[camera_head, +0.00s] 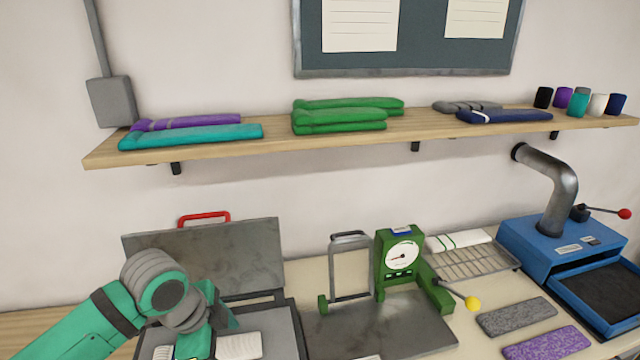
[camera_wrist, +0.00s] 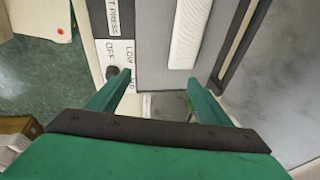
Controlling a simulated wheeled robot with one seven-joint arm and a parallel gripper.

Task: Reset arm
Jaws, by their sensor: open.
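My arm reaches in from the lower left in the head view, with my gripper (camera_head: 205,342) low over the front of the heat press. In the wrist view my gripper (camera_wrist: 158,88) is open, its two green fingers well apart with nothing held between them. The fingers are above the front edge of the press, near its black dial (camera_wrist: 112,72) and OFF and LOW labels. A white ribbed knit piece (camera_head: 240,346) lies on the grey press bed; it also shows in the wrist view (camera_wrist: 188,35), beyond the fingertips. The press lid (camera_head: 215,255) with its red handle stands open.
A green gauge stand (camera_head: 402,256) with a metal frame stands right of the press. A wire rack (camera_head: 475,262), grey and purple knit strips (camera_head: 548,345) and a blue machine (camera_head: 560,240) are farther right. A shelf (camera_head: 270,147) with folded knits runs above.

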